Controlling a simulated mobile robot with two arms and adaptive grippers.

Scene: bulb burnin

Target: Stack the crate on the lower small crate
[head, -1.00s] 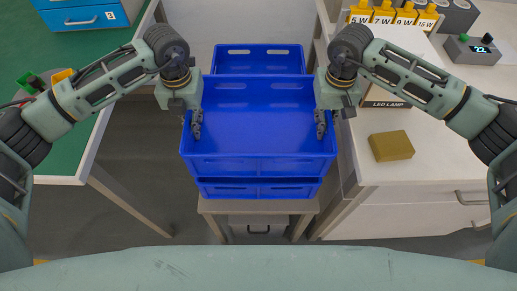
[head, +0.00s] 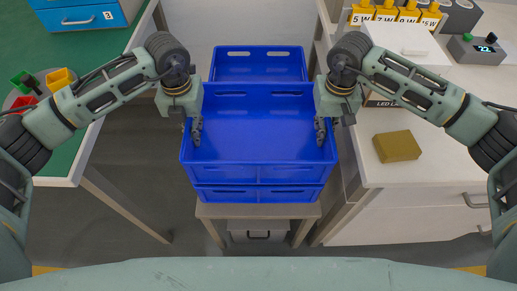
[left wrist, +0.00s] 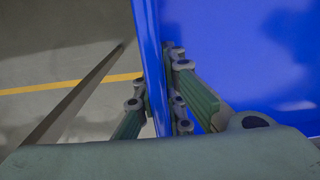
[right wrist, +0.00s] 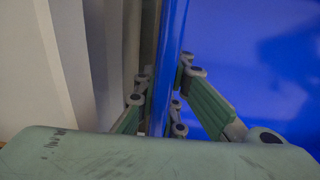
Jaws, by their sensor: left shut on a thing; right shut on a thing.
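A blue crate (head: 258,130) is held level between my two grippers, its inside empty. My left gripper (head: 196,130) is shut on its left wall; in the left wrist view the fingers (left wrist: 160,100) straddle the wall (left wrist: 150,60). My right gripper (head: 321,130) is shut on its right wall; the right wrist view shows its fingers (right wrist: 162,100) on both sides of the wall (right wrist: 168,60). A lower blue crate (head: 258,194) shows as a band right under the held crate's front. I cannot tell whether the two touch. Another blue crate part (head: 258,66) with two handle slots shows behind.
The crates stand over a small grey stand (head: 258,211) between a green-topped table (head: 60,160) on the left and a white counter (head: 400,175) on the right. A tan block (head: 397,146) and a lamp box (head: 380,101) sit on the counter near my right gripper.

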